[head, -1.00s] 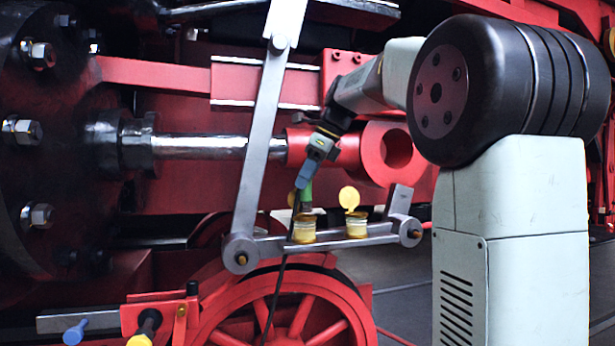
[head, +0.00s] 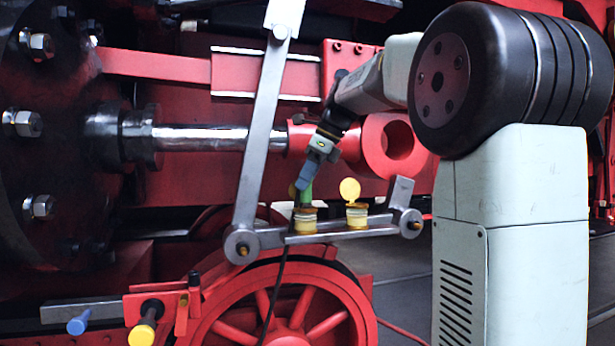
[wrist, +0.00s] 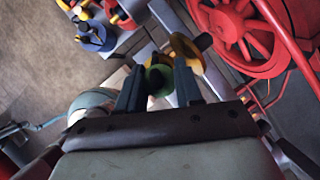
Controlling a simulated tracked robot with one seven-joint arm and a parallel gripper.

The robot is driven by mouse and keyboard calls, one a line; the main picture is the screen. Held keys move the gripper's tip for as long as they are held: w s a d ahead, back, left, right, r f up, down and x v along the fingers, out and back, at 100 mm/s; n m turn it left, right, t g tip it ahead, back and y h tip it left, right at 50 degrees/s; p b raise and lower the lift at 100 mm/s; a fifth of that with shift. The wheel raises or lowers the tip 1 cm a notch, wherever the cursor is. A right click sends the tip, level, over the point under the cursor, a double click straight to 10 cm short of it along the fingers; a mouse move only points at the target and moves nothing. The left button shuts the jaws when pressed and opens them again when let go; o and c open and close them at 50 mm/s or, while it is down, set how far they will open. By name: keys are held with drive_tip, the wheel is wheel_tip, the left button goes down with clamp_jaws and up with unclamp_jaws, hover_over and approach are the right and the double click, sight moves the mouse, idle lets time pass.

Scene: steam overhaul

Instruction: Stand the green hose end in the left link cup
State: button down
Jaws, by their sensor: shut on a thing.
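My gripper (head: 305,187) points down over the left link cup (head: 306,224), its blue fingers shut on the green hose end (head: 304,198). The hose end is roughly upright, and its lower end meets the cup's mouth; whether it is seated inside I cannot tell. In the wrist view the green hose end (wrist: 158,78) sits between the two dark fingers of my gripper (wrist: 160,85). A yellow lid, partly hidden, shows behind the hose end. The right link cup (head: 357,219) has its round yellow lid (head: 350,190) raised.
Both cups stand on a grey link bar (head: 385,231) hung from a slanting steel lever (head: 262,130). A dark cable (head: 272,305) hangs below the left cup. A red wheel (head: 300,318) lies beneath. Blue (head: 78,326) and yellow (head: 143,335) knobs are at lower left.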

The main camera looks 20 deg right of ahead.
drive_tip(key=shift+f, duration=1.15)
drive_tip(key=c, duration=0.7)
unclamp_jaws()
drive_tip(key=shift+o, duration=0.2)
drive_tip(key=shift+r, duration=0.1)
drive_tip(key=v, duration=1.4)
drive_tip(key=s+a+f+n+t+h, duration=0.1)
drive_tip(key=s+a+f+n+h, duration=0.1)
drive_tip(key=s+f+n, duration=1)
drive_tip(key=s+a+f+n+t+h, duration=0.1)
drive_tip(key=s+a+f+n+h, duration=0.1)
drive_tip(key=s+f+n, duration=0.9)
wheel_tip(320, 180, down, 9)
drive_tip(key=shift+s+a+f+n+h, duration=0.15)
drive_tip(key=shift+s+a+n+h, duration=0.2)
drive_tip(key=shift+s+a, duration=0.35)
